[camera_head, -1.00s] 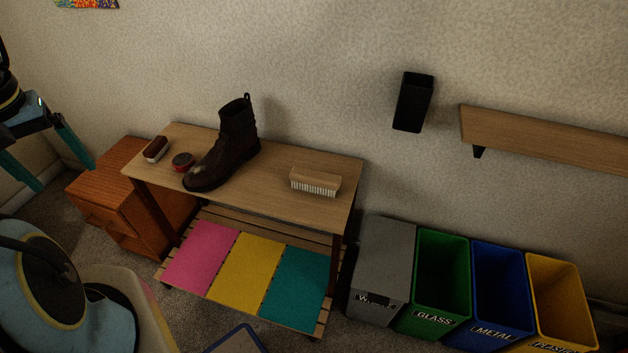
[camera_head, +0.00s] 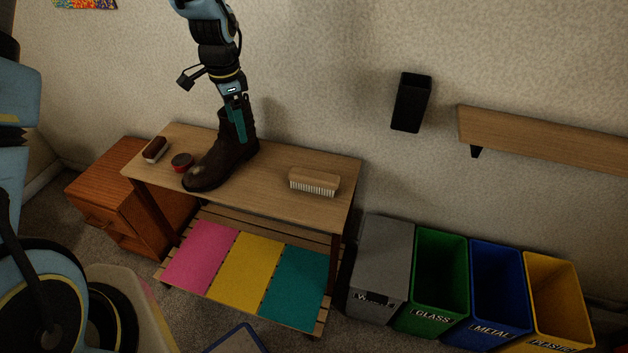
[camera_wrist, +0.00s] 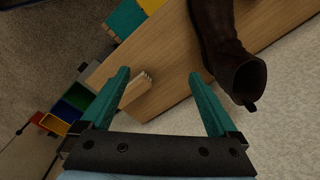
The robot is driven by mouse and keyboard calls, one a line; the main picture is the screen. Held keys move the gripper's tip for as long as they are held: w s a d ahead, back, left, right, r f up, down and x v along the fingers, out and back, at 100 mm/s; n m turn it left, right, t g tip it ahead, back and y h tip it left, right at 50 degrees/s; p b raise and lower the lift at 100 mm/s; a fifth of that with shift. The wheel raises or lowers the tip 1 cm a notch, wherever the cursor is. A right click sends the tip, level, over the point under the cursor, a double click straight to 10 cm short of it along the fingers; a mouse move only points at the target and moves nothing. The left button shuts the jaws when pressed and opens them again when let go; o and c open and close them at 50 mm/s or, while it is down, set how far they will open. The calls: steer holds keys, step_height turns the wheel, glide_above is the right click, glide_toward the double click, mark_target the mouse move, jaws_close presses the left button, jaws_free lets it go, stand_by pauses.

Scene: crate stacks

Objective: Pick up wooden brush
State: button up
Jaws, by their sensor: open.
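The wooden brush (camera_head: 314,182) lies bristles down on the right part of the wooden table (camera_head: 270,188). In the wrist view the brush (camera_wrist: 136,90) shows beside the left finger, which hides part of it. My gripper (camera_head: 236,130) is above the table, in front of the boot's shaft in the head view and left of the brush.
A dark boot (camera_head: 222,160) stands on the table near my gripper. A red tin (camera_head: 182,162) and a dark brush (camera_head: 155,149) lie at its left. A wall shelf (camera_head: 545,135) and black wall holder (camera_head: 411,102) are at right. Several bins (camera_head: 441,280) stand below.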

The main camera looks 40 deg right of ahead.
steer(key=s+d+f+m, duration=0.4)
steer(key=s+d+f, duration=0.1)
steer(key=d, duration=0.3)
steer(key=s+d+f+m, duration=0.5)
steer(key=d, duration=0.2)
steer(key=p, duration=0.2)
glide_above(314, 175)
step_height(314, 175, down, 4)
steer(key=shift+s+d+f, duration=0.1)
steer(key=shift+s+f, duration=0.05)
steer(key=shift+f, duration=0.1)
steer(key=shift+w+f+p, duration=0.2)
steer(key=shift+f+p, duration=0.95)
steer(key=shift+f, duration=1.9)
jaws_close()
